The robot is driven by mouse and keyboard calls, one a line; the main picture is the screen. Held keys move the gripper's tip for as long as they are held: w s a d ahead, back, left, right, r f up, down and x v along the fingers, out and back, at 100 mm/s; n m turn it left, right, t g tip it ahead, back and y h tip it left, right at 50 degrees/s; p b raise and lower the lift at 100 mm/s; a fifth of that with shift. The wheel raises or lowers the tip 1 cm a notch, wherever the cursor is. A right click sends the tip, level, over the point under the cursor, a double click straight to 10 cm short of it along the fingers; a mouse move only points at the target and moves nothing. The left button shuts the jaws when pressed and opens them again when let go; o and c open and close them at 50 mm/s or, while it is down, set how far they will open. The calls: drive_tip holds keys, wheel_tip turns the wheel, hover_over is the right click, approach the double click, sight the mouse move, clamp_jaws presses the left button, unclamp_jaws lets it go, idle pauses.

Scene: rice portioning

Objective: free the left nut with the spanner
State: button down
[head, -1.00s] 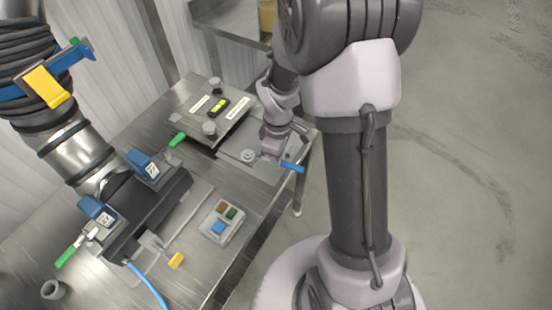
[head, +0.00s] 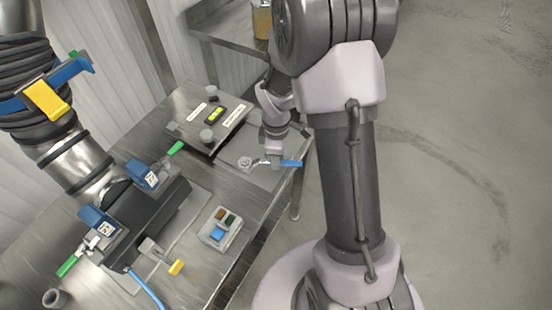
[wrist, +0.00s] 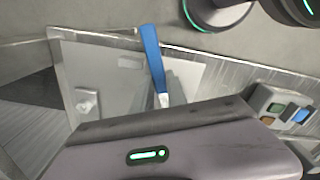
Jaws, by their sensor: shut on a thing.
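The spanner (head: 291,163) has a blue handle and a bright metal shank. My gripper (head: 274,161) is shut on it over the right end of a pale grey plate (head: 236,151). The handle sticks out to the right and the metal end points left. A small round grey nut-like piece (head: 245,163) lies on the plate by the metal end; I cannot tell whether they touch. In the wrist view the blue handle (wrist: 153,55) points up and away, and a small pale piece (wrist: 87,103) shows on the plate. I cannot tell which piece is the left nut.
A raised panel with a green level vial (head: 215,114) and grey round knobs (head: 206,136) stands behind the plate. A dark machine with blue blocks (head: 141,174) and green handles is at left. A small box with coloured pads (head: 220,226) sits in front.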

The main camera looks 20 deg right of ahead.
drive_tip(key=shift+w+d+n, duration=0.3)
drive_tip(key=shift+w+n, duration=0.25)
drive_tip(key=shift+n, duration=0.05)
drive_tip(key=shift+r+p, duration=0.1)
drive_tip(key=shift+p, duration=0.3)
drive_tip(key=shift+w+d+n+p, duration=0.25)
drive_tip(key=shift+w+n+p, duration=0.2)
drive_tip(key=shift+w+n, duration=0.35)
drive_tip(key=shift+s, duration=0.15)
drive_tip(key=shift+s+a+f+m+b, duration=0.2)
drive_tip(key=shift+s+a+m+b, duration=0.1)
drive_tip(key=shift+s+m+b, duration=0.3)
drive_tip(key=shift+s+a+r+m+b, duration=0.1)
drive_tip(key=shift+s+a+m+b, duration=0.3)
drive_tip(key=shift+s+m, duration=0.65)
drive_tip(key=shift+w, duration=0.2)
drive_tip(key=shift+r+p, duration=1.05)
drive_tip(key=shift+r, duration=0.05)
